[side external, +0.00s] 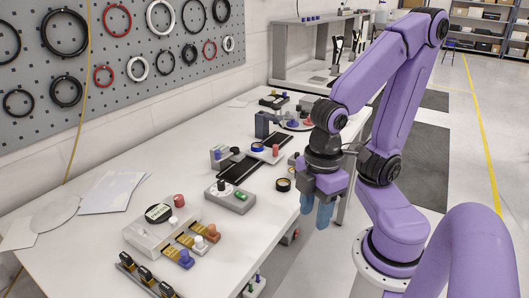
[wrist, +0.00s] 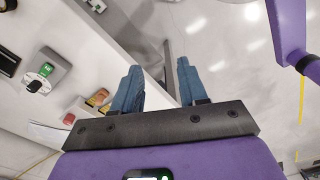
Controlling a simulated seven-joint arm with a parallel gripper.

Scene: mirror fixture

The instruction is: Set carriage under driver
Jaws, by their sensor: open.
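My gripper (side external: 316,211) hangs past the right edge of the table with its blue fingers pointing down. It is open, and in the wrist view its fingers (wrist: 159,68) stand apart with nothing between them. Two black rails lie on the table, a nearer one (side external: 236,171) and a farther one (side external: 273,139). A light grey block (side external: 219,157) stands at the nearer rail's left, and a dark block (side external: 262,124) stands at the farther one. A pale piece with a blue ring (side external: 257,147) and red knob (side external: 276,150) sits between the rails. I cannot tell which parts are the carriage and driver.
A grey box with a green switch (side external: 240,195) stands left of my gripper, also in the wrist view (wrist: 47,69). A gauge unit (side external: 158,213) and several knobbed slides stand in front.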

